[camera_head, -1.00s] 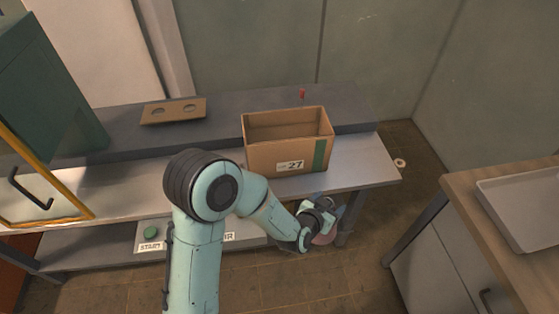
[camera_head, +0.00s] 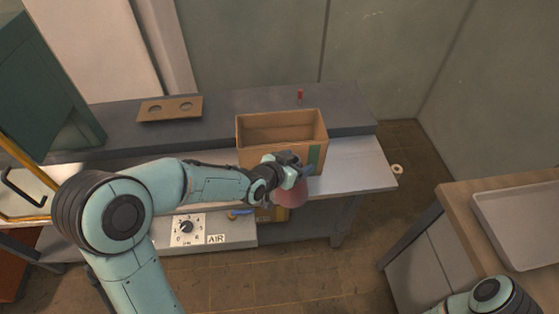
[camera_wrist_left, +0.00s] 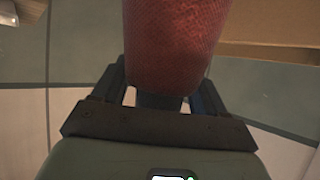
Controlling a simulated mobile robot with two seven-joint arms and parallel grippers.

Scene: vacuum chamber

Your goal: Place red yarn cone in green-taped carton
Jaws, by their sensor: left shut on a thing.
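The red yarn cone (camera_head: 291,194) hangs from my left gripper (camera_head: 290,170), in front of the carton's front right side in the head view. In the left wrist view the cone (camera_wrist_left: 172,40) fills the space between the fingers, and the left gripper (camera_wrist_left: 158,98) is shut on it. The open cardboard carton (camera_head: 255,157) stands on the bench, with a green tape strip at its front right. My arm and gripper hide part of the carton's front. A carton edge (camera_wrist_left: 270,52) shows at the right of the wrist view. My right gripper is out of view.
The grey bench (camera_head: 350,170) has a raised back shelf with a holed brown plate (camera_head: 170,108) and a small red object (camera_head: 300,95). A control panel with a dial (camera_head: 187,227) sits below. A wooden counter with a metal tray (camera_head: 520,225) stands at right.

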